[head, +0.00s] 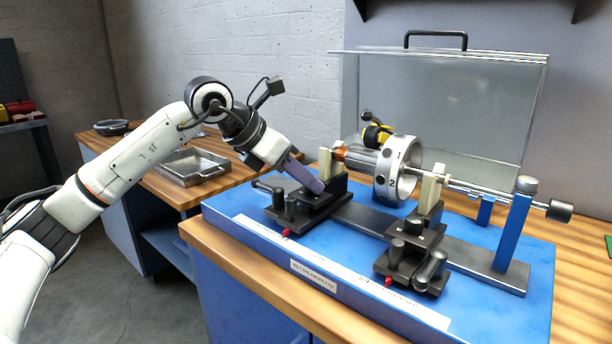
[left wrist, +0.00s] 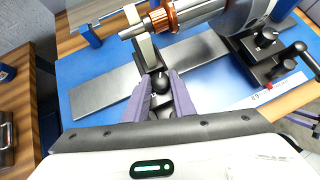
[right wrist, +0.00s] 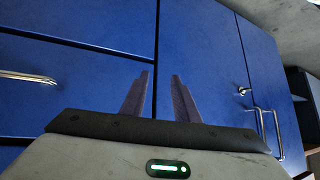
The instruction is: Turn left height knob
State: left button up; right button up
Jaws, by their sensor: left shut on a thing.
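My left gripper (head: 314,186) reaches down onto the left bearing support (head: 328,197) of the balancing stand. In the left wrist view my left gripper (left wrist: 166,90) has its purple fingers on either side of a round black knob (left wrist: 160,82) and is shut on it. The lower part of the knob is hidden between the fingers. The rotor (head: 395,172), a silver drum marked 1 and 2 with a copper part on its shaft, rests across the two cream-coloured uprights. My right gripper (right wrist: 160,95) shows only in the right wrist view, with its fingers apart and nothing between them, facing blue cabinet fronts.
The right support (head: 410,250) carries similar black knobs. A blue post (head: 512,230) stands at the right end of the rail. A clear guard (head: 440,105) with a black handle stands behind. A metal tray (head: 190,168) lies on the left bench.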

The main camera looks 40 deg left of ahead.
pick_arm(q)
jog(key=shift+m+h, duration=0.3)
jog(key=shift+m, duration=0.1)
jog(key=o, duration=1.1)
jog(key=shift+c, duration=0.2)
jog(key=shift+r, duration=0.1)
jog(key=v, duration=1)
jog(key=shift+p, duration=0.35)
jog(key=shift+a+r, duration=0.1)
jog(key=shift+r, duration=0.05)
